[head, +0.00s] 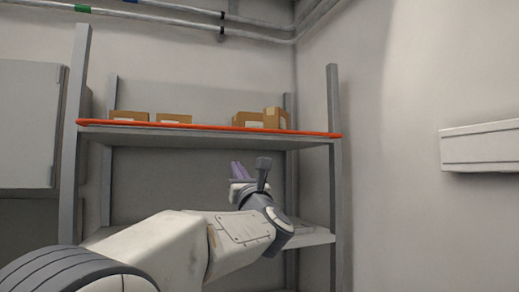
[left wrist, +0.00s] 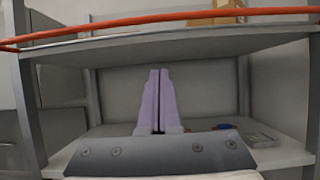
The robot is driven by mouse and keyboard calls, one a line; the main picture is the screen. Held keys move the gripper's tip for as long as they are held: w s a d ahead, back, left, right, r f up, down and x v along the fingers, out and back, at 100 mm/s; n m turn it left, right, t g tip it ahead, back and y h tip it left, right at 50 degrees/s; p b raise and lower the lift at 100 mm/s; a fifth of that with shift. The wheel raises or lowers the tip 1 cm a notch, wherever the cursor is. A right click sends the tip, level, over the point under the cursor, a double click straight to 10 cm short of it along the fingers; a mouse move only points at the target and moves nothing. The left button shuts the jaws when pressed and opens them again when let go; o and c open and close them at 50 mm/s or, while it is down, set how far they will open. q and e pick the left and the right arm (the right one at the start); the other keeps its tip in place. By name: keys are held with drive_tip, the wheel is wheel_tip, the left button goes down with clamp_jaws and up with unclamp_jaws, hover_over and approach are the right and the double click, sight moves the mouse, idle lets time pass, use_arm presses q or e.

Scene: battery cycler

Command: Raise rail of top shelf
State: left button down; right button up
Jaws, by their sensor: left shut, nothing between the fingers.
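The orange-red rail (head: 210,128) runs along the front edge of the top shelf (head: 195,137) in the head view. It lies low, close along the shelf's edge. In the left wrist view the rail (left wrist: 160,20) crosses the top of the picture above the shelf's underside (left wrist: 190,44). My left gripper (head: 237,170) is below the top shelf, right of its middle, with its purple fingers pointing up. In the left wrist view its fingers (left wrist: 158,98) are together with nothing between them, apart from the rail. My right gripper is not in view.
Cardboard boxes (head: 174,119) stand on the top shelf behind the rail. The lower shelf (head: 318,237) holds a flat grey item (left wrist: 258,138) at right. Grey posts (head: 334,170) frame the rack. A grey cabinet (head: 28,125) stands at left, and a white wall unit (head: 482,147) is at right.

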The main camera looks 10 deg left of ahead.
sight(230, 130)
use_arm(q)
drive_tip(key=w+a+r+p, duration=0.4)
drive_tip(key=w+r+p, duration=0.2)
drive_tip(key=r+p, duration=0.2)
drive_tip(key=shift+w+r+p, duration=0.15)
drive_tip(key=shift+w+p, duration=0.1)
drive_tip(key=shift+p, duration=0.7)
